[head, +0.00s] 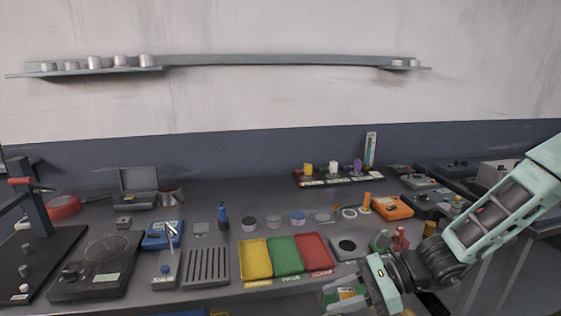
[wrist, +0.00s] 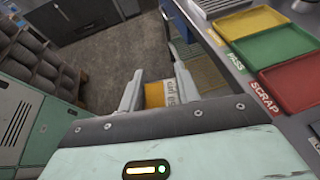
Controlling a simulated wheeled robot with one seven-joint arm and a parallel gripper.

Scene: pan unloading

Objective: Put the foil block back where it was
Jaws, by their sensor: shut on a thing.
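My gripper (head: 346,294) is at the lower middle right of the head view, by the bench's front edge. In the wrist view my gripper (wrist: 157,92) has its two fingers on either side of a small orange and white block with dark print, which I take to be the foil block (wrist: 154,95). The fingers are shut on it. The block also shows partly in the head view (head: 347,293), with the fingers hiding much of it.
Yellow (head: 256,259), green (head: 287,255) and red (head: 317,251) trays lie beside my gripper. A slotted rack (head: 206,266) and a black scale (head: 97,266) are further left. Tools and small items crowd the bench.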

